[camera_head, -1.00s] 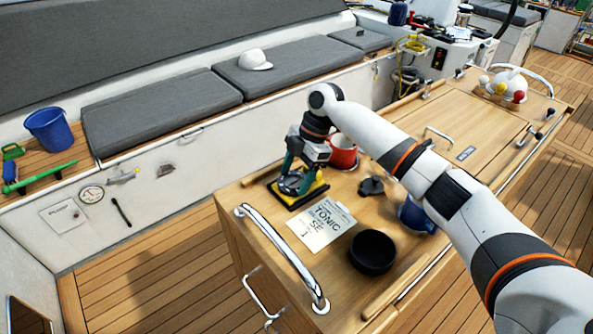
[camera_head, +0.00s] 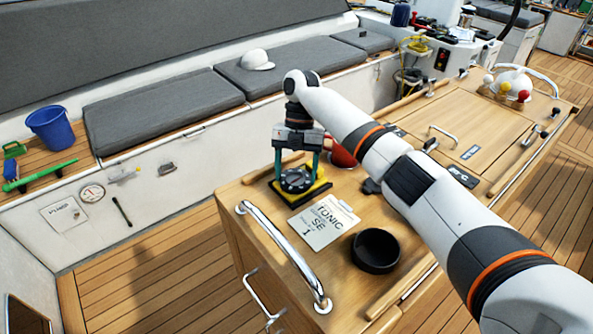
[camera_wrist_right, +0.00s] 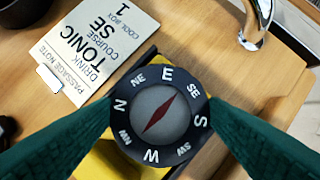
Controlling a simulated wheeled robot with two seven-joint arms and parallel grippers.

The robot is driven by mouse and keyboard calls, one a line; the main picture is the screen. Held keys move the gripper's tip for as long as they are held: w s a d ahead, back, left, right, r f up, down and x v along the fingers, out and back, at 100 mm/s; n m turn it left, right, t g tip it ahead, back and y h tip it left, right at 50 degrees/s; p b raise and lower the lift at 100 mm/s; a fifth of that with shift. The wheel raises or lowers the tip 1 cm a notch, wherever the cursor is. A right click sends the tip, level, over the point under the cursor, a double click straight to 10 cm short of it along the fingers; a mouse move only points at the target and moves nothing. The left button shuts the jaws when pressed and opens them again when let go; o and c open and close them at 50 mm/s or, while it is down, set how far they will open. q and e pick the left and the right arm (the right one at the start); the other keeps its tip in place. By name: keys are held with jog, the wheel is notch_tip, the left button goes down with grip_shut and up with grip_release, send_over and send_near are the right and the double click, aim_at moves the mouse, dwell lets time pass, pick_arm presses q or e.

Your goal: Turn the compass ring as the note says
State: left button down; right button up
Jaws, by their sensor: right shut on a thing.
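The compass ring (camera_head: 296,181) is dark with white letters and sits on a yellow base (camera_head: 319,190) at the table's near left corner. My right gripper (camera_head: 297,174) points down over it and is shut on the ring (camera_wrist_right: 126,137). In the right wrist view its green fingers press the ring's sides near N and S. E is at the top of that view and SE at the upper right. A red needle (camera_wrist_right: 160,114) lies slanted inside. My left gripper is out of view.
A black round bowl (camera_head: 376,250) stands right of the note. A red mug (camera_head: 341,153) is partly hidden behind my right arm. A chrome rail (camera_head: 282,250) runs along the table's near left edge. A white dome with coloured knobs (camera_head: 512,84) is at the far end.

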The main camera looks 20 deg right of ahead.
jog(key=shift+n+h, duration=0.3)
jog(key=shift+n, duration=0.4)
jog(key=o, duration=1)
jog(key=shift+a, duration=0.1)
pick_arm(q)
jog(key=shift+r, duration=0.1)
pick_arm(e)
jog(key=shift+r, duration=0.1)
